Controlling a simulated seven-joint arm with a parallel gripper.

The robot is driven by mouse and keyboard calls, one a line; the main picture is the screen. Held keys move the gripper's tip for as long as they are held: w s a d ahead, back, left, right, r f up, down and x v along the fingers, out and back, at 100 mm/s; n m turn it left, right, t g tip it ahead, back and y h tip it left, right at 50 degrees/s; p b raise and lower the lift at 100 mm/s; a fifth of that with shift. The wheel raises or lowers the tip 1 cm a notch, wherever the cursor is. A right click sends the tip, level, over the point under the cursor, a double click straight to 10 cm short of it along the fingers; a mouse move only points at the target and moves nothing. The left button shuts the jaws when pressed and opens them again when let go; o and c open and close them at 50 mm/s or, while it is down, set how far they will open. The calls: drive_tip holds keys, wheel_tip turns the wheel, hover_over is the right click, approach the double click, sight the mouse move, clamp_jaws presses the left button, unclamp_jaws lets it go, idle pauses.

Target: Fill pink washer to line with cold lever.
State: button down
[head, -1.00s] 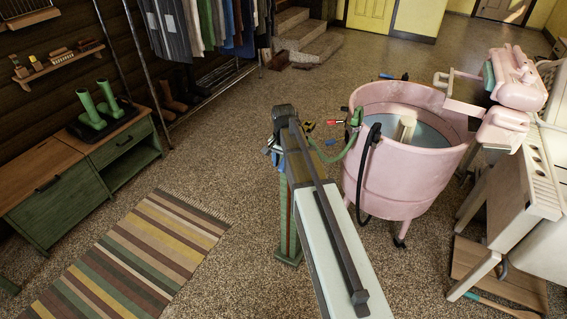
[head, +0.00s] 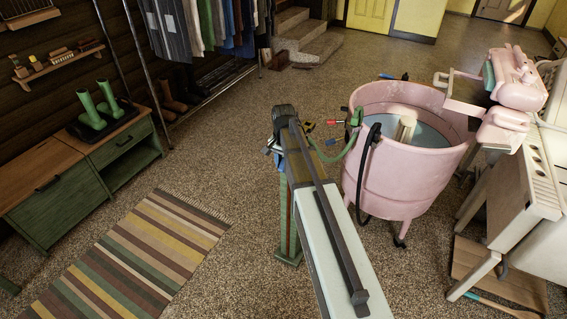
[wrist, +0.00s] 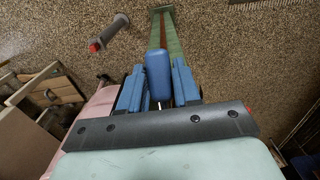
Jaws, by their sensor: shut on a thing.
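The pink washer (head: 405,185) stands upright right of my arm in the head view, with grey-blue water (head: 432,132) and a pale agitator (head: 405,127) inside. The fill line cannot be made out. In the wrist view, my gripper (wrist: 158,92) has its blue fingers on either side of a blue lever handle (wrist: 158,70), shut on it. In the head view my gripper (head: 271,148) is mostly hidden behind my arm. A green hose (head: 340,153) runs from near the gripper to the washer's rim.
A pink wringer (head: 518,80) and a pale bench (head: 520,170) stand right of the washer. A black hose (head: 365,185) hangs on the washer's side. A green cabinet (head: 125,155) and a striped rug (head: 140,255) are at left. Floor behind the washer is open.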

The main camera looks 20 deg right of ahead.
drive_tip(key=shift+a+r+g+y, duration=0.1)
drive_tip(key=shift+r+g+y, duration=0.35)
drive_tip(key=shift+g+y, duration=0.15)
drive_tip(key=shift+s+a+r+g+y, duration=0.15)
drive_tip(key=shift+s+r+g+y, duration=0.1)
drive_tip(key=shift+r+g+y, duration=0.15)
drive_tip(key=c, duration=0.9)
unclamp_jaws()
drive_tip(key=v, duration=1.3)
drive_tip(key=shift+w+r, duration=0.1)
drive_tip(key=shift+r, duration=0.25)
